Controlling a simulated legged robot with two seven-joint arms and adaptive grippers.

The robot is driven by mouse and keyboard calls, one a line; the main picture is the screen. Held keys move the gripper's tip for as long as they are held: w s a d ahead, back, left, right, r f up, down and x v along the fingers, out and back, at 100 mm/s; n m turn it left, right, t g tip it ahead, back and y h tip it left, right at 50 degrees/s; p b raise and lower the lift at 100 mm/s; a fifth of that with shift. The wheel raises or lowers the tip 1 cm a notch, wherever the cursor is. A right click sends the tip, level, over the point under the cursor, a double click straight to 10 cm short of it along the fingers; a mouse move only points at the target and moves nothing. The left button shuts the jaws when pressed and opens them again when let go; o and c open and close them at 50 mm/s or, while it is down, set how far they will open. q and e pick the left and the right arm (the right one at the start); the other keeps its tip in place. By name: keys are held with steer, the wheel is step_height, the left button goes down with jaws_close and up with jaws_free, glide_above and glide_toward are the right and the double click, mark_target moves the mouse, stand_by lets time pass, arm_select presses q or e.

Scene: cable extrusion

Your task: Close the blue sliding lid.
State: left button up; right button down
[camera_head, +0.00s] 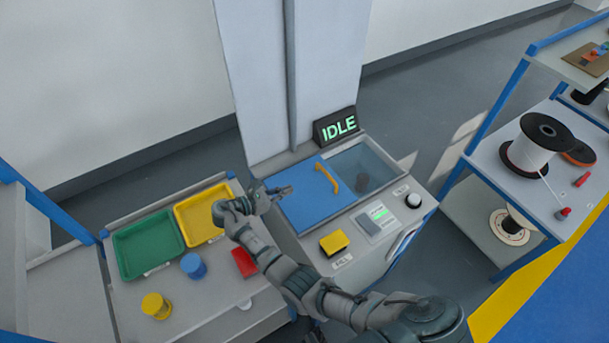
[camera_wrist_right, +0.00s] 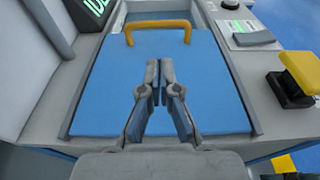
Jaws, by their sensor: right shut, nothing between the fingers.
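The blue sliding lid (camera_head: 309,202) lies flat on top of the grey machine and covers the left part of its opening. Its yellow handle (camera_head: 327,178) stands near the lid's right edge. My right gripper (camera_head: 287,190) is shut and empty above the left part of the lid. In the right wrist view, the shut fingers (camera_wrist_right: 159,72) point along the blue lid (camera_wrist_right: 105,95) toward the yellow handle (camera_wrist_right: 158,27), apart from it. My left gripper is not in view.
A display reading IDLE (camera_head: 337,127) stands behind the lid. A yellow button (camera_head: 334,243), a control panel (camera_head: 377,220) and a black knob (camera_head: 413,200) sit in front. Green (camera_head: 148,246) and yellow (camera_head: 203,211) trays are at left. A shelf with spools (camera_head: 541,137) is at right.

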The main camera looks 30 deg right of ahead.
steer(key=x, duration=0.6)
steer(key=shift+s+d, duration=0.1)
steer(key=shift+d, duration=0.1)
glide_above(320, 186)
steer(key=a, duration=0.1)
steer(key=shift+a+f, duration=0.15)
steer(key=shift+f, duration=0.5)
steer(key=shift+d, duration=0.35)
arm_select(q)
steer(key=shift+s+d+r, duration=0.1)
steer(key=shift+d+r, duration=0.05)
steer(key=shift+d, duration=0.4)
arm_select(e)
steer(key=shift+d+f, duration=0.15)
steer(key=shift+d, duration=0.15)
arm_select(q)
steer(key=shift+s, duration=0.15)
